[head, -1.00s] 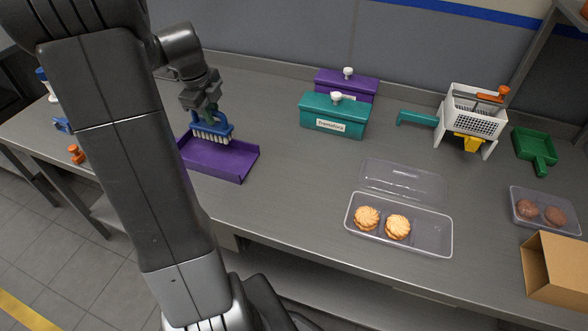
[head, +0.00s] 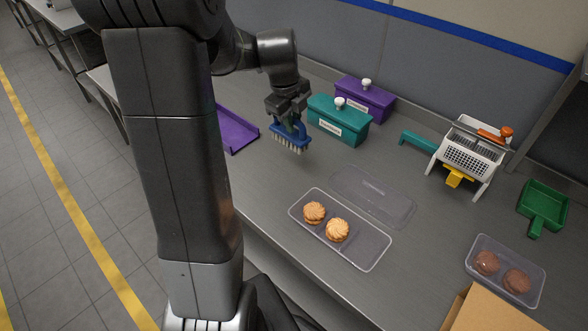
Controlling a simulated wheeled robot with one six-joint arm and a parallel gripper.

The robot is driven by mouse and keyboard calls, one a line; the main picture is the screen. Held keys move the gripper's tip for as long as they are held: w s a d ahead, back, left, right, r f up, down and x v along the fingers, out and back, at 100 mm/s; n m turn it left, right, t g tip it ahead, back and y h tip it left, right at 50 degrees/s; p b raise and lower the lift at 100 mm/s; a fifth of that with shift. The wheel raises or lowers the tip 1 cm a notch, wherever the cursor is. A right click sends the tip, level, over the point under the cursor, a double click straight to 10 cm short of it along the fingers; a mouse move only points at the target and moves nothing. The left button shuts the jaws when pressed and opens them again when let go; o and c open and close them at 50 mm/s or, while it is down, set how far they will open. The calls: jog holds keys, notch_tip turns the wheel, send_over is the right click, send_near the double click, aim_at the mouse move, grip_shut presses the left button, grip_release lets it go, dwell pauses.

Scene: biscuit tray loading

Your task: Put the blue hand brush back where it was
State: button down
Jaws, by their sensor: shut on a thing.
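The blue hand brush (head: 291,139) has pale bristles that point down. My gripper (head: 290,122) is shut on its handle and holds it up, in front of the teal box and right of the purple dustpan. The bristles look clear of the bench, though the exact height is hard to tell. The purple dustpan (head: 238,137) lies on the bench, its left part hidden behind my arm. The spot the brush came from cannot be told from these frames.
A teal lidded box (head: 352,134) and a purple lidded box (head: 376,103) stand at the back. A clear tray (head: 368,252) with two biscuits and a clear lid (head: 402,209) lie in front. A white slicer-like stand (head: 455,178), green scoop (head: 552,203) and cardboard box (head: 490,315) are right.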

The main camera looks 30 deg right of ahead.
notch_tip(320, 180, down, 10)
jog(key=shift+r, duration=0.1)
dwell(0.4)
jog(key=shift+f, duration=0.25)
jog(key=c, duration=1.4)
grip_release()
jog(key=shift+r, duration=0.15)
jog(key=shift+r+p, duration=0.2)
jog(key=shift+p, duration=0.1)
jog(key=r, duration=0.3)
jog(key=a+r, duration=0.1)
jog(key=r, duration=0.3)
jog(key=a+r, duration=0.1)
jog(key=r, duration=0.3)
jog(key=shift+s+a+r, duration=0.1)
jog(key=shift+s+r, duration=0.15)
jog(key=shift+s, duration=0.15)
